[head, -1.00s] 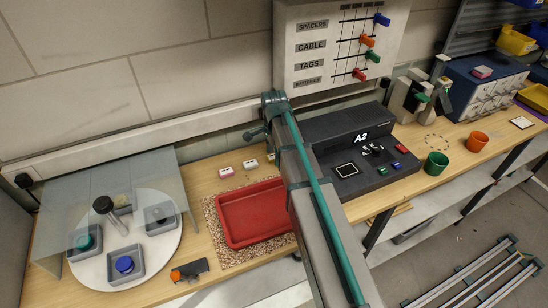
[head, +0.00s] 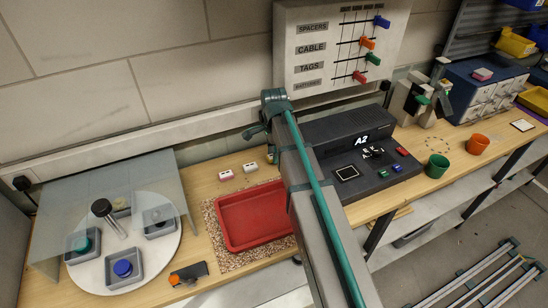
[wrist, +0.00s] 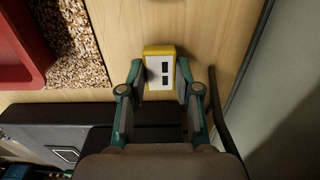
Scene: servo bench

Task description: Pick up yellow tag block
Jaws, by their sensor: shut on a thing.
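The wooden bench top shows around the block. Whether the block is clear of the bench I cannot tell. In the head view my arm covers part of the bench, and I cannot make out the yellow block or the fingertips there.
A red tray (head: 228,225) on a speckled mat (head: 212,228) lies left of my arm. A pink-edged block (head: 226,175) and another white-faced block (head: 249,167) sit behind it. A dark A2 console (head: 335,130) stands right of my arm. A glass-covered turntable (head: 95,275) is at left.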

